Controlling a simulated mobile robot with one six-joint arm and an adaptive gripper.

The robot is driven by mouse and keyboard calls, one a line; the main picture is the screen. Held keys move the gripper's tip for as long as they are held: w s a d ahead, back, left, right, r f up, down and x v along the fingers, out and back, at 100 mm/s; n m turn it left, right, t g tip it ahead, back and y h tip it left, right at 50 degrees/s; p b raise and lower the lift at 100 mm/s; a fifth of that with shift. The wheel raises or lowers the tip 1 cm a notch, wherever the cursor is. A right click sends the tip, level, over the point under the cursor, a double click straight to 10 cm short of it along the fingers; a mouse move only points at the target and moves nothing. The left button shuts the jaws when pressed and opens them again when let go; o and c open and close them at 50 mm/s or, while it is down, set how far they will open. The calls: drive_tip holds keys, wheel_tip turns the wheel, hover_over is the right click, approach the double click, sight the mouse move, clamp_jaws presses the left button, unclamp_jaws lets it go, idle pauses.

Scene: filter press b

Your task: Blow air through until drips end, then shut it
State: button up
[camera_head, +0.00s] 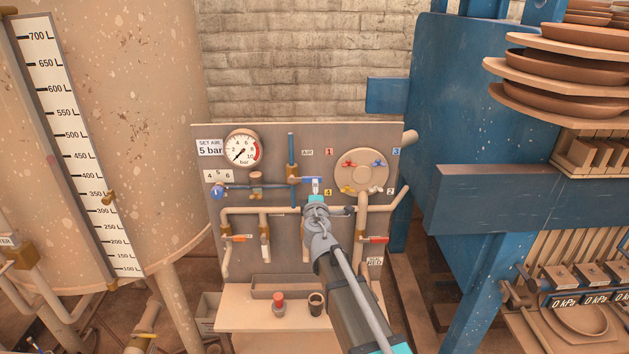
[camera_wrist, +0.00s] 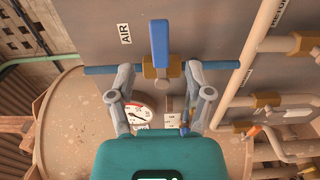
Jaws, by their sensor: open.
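The air valve has a blue lever (camera_head: 311,181) on the panel near the AIR label (camera_head: 307,152). In the wrist view its blue lever (camera_wrist: 160,42) points away from my gripper, above a brass body (camera_wrist: 162,70) on a blue pipe (camera_wrist: 100,70). My gripper (camera_wrist: 160,80) is open, one finger on each side of the brass body; contact cannot be told. In the head view my gripper (camera_head: 316,192) is just below the lever and partly hides it. The pressure gauge (camera_head: 243,147) has its needle low, near zero, beside the "SET AIR 5 bar" label (camera_head: 209,148). No drips can be made out.
A round plate (camera_head: 361,160) with coloured small handles is right of the valve. Red-handled (camera_head: 373,239) and orange-handled (camera_head: 238,237) valves sit lower. A shelf (camera_head: 240,318) holds a red-topped bottle (camera_head: 278,308) and dark cup (camera_head: 316,303). The scaled tank (camera_head: 150,130) and blue press (camera_head: 470,100) flank the panel.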

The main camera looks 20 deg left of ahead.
sight(307, 179)
drive_tip(key=shift+x, duration=3.5)
clamp_jaws()
